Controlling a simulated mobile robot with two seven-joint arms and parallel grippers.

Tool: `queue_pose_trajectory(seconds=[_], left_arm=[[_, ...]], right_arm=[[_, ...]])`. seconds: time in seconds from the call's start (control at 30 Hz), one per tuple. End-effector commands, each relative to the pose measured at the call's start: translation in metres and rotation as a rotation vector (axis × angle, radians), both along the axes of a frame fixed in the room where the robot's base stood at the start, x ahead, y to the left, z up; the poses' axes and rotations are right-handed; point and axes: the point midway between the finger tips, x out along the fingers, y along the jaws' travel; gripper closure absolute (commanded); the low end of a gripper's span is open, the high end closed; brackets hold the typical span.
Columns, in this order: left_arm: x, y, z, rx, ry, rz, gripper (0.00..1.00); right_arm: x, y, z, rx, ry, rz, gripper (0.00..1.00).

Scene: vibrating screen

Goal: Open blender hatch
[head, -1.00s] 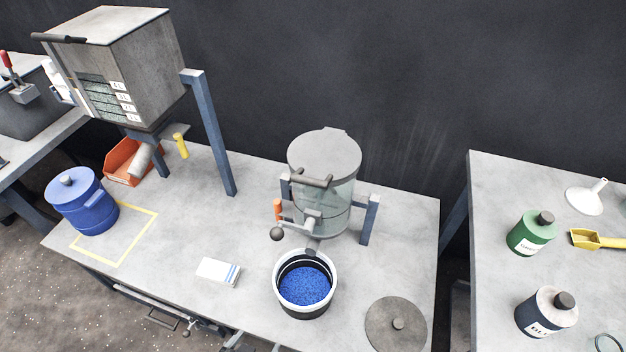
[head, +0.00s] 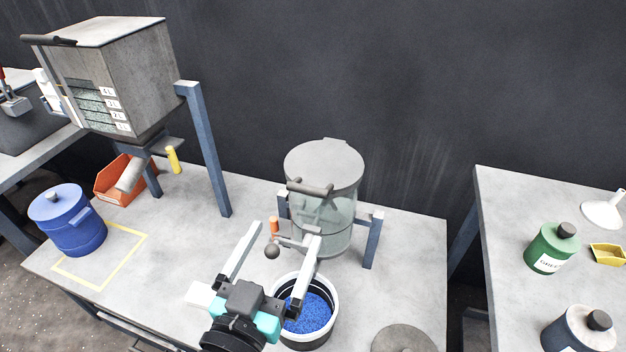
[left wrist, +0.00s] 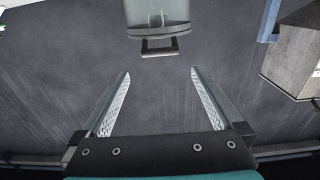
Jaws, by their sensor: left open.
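The blender (head: 326,215) is a clear drum with a round grey lid, the hatch (head: 325,164), lying shut on top. A dark bar handle (head: 310,187) sits at the hatch's front edge. The blender also shows upside down at the top of the left wrist view (left wrist: 157,12), with the handle (left wrist: 160,47) below it. My left gripper (head: 278,240) is open and empty, in front of the blender and below the handle in the head view, apart from the handle. It hides part of the table and bucket. My right gripper is not in view.
A white-rimmed bucket of blue granules (head: 308,313) stands below the blender outlet. Blender legs (head: 373,240), an orange-handled lever (head: 274,226) and a ball knob (head: 272,252) are close to my gripper. A loose round lid (head: 403,340) lies at right. A blue pot (head: 68,222) stands at left.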

Motion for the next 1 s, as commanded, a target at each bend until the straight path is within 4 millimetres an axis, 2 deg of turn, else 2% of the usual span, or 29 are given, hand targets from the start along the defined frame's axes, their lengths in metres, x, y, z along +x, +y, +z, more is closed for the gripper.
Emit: queue_pose_trajectory(seconds=[0.27,1.0], left_arm=[[0.025,-0.008,0.001,0.004,-0.003,-0.001,0.0],[0.116,-0.038,0.0,0.003,-0.001,-0.001,0.0]], right_arm=[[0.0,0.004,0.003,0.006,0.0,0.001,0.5],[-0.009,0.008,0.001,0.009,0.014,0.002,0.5]])
